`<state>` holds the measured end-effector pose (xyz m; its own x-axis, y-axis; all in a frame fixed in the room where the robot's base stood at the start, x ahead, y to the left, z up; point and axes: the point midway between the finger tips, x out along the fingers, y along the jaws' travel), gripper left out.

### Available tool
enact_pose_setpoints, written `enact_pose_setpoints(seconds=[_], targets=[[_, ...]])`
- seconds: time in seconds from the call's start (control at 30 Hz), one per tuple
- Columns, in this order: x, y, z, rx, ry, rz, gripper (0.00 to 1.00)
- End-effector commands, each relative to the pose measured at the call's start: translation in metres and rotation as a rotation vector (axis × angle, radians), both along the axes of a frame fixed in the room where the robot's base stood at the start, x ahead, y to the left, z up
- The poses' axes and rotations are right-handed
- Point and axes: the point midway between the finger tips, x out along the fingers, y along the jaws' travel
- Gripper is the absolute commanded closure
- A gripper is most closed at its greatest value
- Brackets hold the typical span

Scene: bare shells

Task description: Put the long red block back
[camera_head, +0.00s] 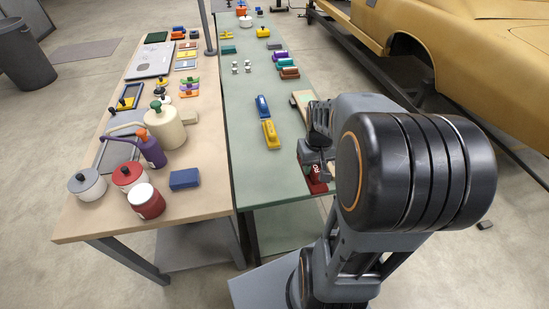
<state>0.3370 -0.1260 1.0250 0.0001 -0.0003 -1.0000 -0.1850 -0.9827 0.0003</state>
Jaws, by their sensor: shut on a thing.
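The red block (317,185) shows at the right edge of the green table (265,187), below and beside my gripper (316,169). My gripper is shut on it. My own arm hides much of the block and most of the fingers, so I cannot tell whether the block touches the table top. A yellow block (270,135) and a blue block (262,107) lie farther back to the left on the same table.
A tan board (302,101) lies at the table's right edge behind my gripper. Several coloured blocks lie farther back. The left wooden table (90,224) holds pots, a purple jug (152,152) and a dark blue block (184,179). The green table's front left is clear.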

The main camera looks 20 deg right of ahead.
Motion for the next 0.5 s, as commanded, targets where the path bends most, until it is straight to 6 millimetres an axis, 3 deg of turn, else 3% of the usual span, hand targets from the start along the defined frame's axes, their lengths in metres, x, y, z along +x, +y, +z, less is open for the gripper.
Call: enact_pose_setpoints(seconds=[0.17, 0.5], targets=[[0.014, 0.003, -0.004, 0.002, 0.004, -0.006, 0.85], [0.089, 0.021, -0.048, 0.002, 0.007, -0.016, 0.85]])
